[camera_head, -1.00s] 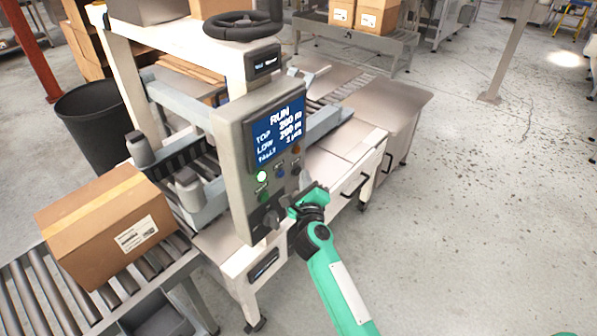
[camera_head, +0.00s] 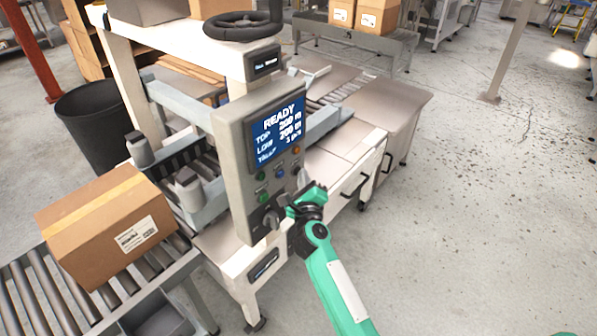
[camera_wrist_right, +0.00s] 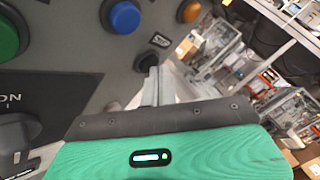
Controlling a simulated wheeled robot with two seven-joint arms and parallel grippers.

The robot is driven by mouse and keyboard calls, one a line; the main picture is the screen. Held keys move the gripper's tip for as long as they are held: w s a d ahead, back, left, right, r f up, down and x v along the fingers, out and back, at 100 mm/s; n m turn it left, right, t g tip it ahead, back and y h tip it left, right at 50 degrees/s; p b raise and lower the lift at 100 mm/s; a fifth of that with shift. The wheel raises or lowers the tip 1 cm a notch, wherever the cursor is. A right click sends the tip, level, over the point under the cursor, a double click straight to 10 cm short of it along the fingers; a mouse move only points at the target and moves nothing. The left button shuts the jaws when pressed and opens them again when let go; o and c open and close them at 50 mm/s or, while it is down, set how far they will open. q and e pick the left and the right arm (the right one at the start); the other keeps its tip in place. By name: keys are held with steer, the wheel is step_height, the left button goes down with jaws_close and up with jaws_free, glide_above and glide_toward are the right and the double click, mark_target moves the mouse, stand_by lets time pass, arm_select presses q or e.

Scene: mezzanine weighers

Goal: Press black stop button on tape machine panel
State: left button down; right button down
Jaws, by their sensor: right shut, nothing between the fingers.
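The tape machine panel (camera_head: 240,165) is a grey upright box whose blue screen (camera_head: 278,130) reads READY. The black button (camera_wrist_right: 148,60) shows in the wrist view, right of a blue button (camera_wrist_right: 125,15) and below an orange one (camera_wrist_right: 190,11). My right gripper (camera_head: 296,192) is in front of the panel's lower right. Its fingers (camera_wrist_right: 157,80) are shut and empty, with the tips right by the black button. I cannot tell whether they touch it. My left gripper is not in view.
A black selector knob (camera_head: 270,217) and green button (camera_head: 263,197) are on the panel's lower part. A cardboard box (camera_head: 108,225) sits on the roller conveyor (camera_head: 45,295) at left. The floor at right is open.

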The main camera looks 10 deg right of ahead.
steer(key=shift+s+d+p, duration=0.35)
steer(key=shift+s+d, duration=0.1)
steer(key=shift+s, duration=0.15)
steer(key=shift+s+d+p, duration=0.7)
steer(key=shift+s+d, duration=0.25)
steer(key=shift+s, duration=0.2)
steer(key=shift+s+d+p, duration=0.3)
steer(key=shift+s+d, duration=0.3)
steer(key=shift+s, duration=0.2)
